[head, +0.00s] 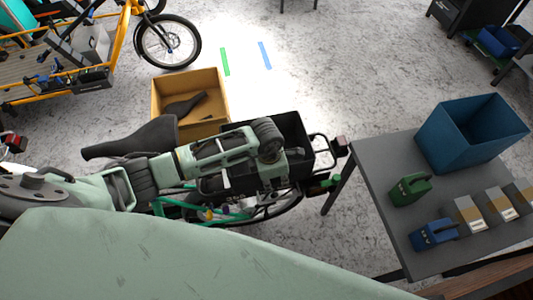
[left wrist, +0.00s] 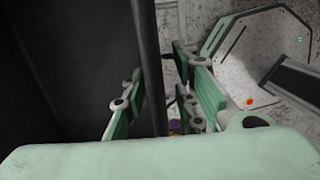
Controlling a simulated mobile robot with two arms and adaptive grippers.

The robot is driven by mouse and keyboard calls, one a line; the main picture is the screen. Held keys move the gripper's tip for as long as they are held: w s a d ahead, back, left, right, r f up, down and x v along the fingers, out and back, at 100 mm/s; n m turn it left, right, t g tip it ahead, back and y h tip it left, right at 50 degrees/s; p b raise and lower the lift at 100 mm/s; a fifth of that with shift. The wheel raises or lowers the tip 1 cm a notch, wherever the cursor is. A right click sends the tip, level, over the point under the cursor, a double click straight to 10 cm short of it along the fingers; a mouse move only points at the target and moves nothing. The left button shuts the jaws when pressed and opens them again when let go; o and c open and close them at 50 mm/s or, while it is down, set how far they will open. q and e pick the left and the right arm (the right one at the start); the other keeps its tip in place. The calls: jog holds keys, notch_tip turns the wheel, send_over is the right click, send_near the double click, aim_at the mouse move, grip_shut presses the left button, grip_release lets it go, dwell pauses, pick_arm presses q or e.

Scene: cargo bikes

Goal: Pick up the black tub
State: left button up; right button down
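The black tub (head: 296,128) sits on the rear of a bike in the middle of the head view. My left arm reaches over it and hides much of its middle and near side. My left gripper (head: 283,172) is at the tub's near wall. In the left wrist view, the gripper (left wrist: 162,85) is open, with one green-padded finger on each side of the dark tub wall (left wrist: 148,55). A gap shows between the wall and the right finger. Contact on the left finger cannot be told. My right gripper is not in view.
A wooden box (head: 222,88) with a saddle inside stands behind the bike. A grey table (head: 385,218) on the right holds a blue bin (head: 470,135), green and blue cases and several small boxes. A yellow cargo bike (head: 125,35) is at upper left.

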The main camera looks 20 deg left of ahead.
pick_arm(q)
jog(key=shift+f, duration=0.4)
grip_shut()
jog(key=shift+w, duration=0.1)
dwell(0.3)
